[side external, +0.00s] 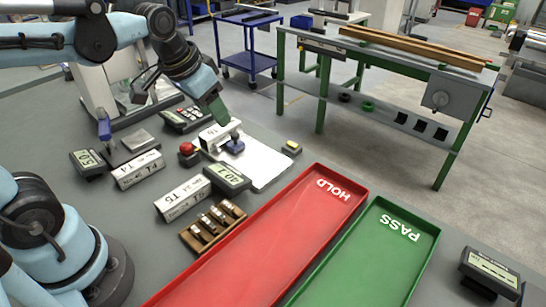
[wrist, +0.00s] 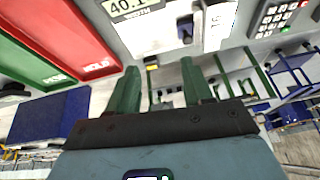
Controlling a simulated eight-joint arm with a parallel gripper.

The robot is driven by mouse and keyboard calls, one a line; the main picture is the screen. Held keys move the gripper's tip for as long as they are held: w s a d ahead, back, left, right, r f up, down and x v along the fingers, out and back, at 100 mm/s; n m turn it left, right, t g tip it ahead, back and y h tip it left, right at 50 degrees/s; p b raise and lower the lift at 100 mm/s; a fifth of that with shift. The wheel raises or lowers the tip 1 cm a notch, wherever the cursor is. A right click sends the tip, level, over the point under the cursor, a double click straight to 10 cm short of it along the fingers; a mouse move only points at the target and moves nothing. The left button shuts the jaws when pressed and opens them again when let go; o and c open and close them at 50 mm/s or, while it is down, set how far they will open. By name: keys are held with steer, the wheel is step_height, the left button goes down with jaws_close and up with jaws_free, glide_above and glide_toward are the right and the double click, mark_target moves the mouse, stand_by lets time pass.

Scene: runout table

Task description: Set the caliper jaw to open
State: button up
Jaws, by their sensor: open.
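The caliper sits on a pale plate (side external: 268,172), with a red knob (side external: 186,148) at its left and a blue jaw piece (side external: 235,146) at its right. A white block marked T6 (side external: 215,132) is at the caliper; whether the jaw touches it I cannot tell. The display (side external: 228,178) beside it reads about 40.1; it also shows in the wrist view (wrist: 130,8), with the blue jaw piece (wrist: 185,30) and the T6 block (wrist: 218,25). My gripper (wrist: 160,75), with green fingers, is open and empty. In the side view its fingers (side external: 216,108) are just above the T6 block.
A red HOLD tray (side external: 325,205) and a green PASS tray (side external: 400,235) lie to the right. White blocks marked T4 (side external: 138,170) and T5 (side external: 183,198), a wooden rack (side external: 212,228), another display (side external: 88,162) and a keypad (side external: 187,118) surround the caliper.

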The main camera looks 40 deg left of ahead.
mark_target(235, 134)
steer(key=w+a+m+g, duration=0.2)
steer(key=w+a+g, duration=0.35)
steer(key=w, duration=0.45)
steer(key=shift+t, duration=0.35)
steer(key=f, duration=1.2)
steer(key=shift+s+f, duration=0.1)
steer(key=shift+s, duration=0.1)
jaws_close()
